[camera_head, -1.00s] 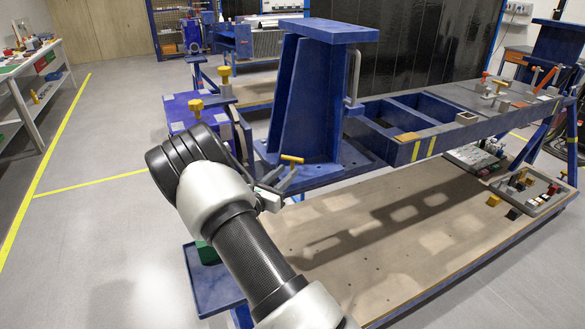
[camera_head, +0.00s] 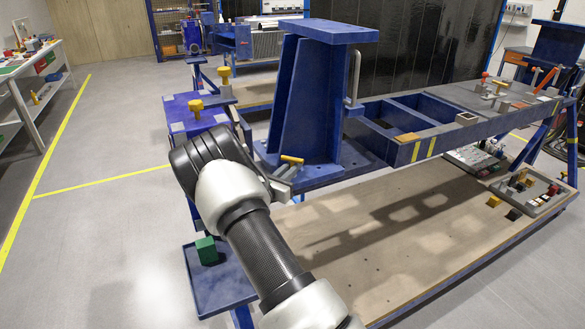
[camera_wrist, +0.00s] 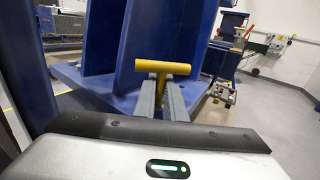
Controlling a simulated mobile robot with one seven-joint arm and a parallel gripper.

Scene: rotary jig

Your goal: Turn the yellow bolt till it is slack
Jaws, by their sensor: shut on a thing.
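The yellow bolt (camera_head: 292,160) has a T-shaped bar on top and stands at the front of the blue upright bracket's base plate. In the wrist view its yellow bar (camera_wrist: 163,67) lies crosswise just beyond my fingertips. My gripper (camera_head: 283,173) reaches it from the front left. In the wrist view my gripper (camera_wrist: 161,85) is shut on the bolt just under the bar, with one grey finger on each side. The bolt's lower part is hidden by my fingers.
The tall blue bracket (camera_head: 312,90) rises right behind the bolt. Two other yellow-topped bolts (camera_head: 196,108) (camera_head: 224,74) stand at the left. A green block (camera_head: 207,250) sits on a blue tray (camera_head: 222,285) below my arm. The wooden lower deck (camera_head: 390,240) is largely clear.

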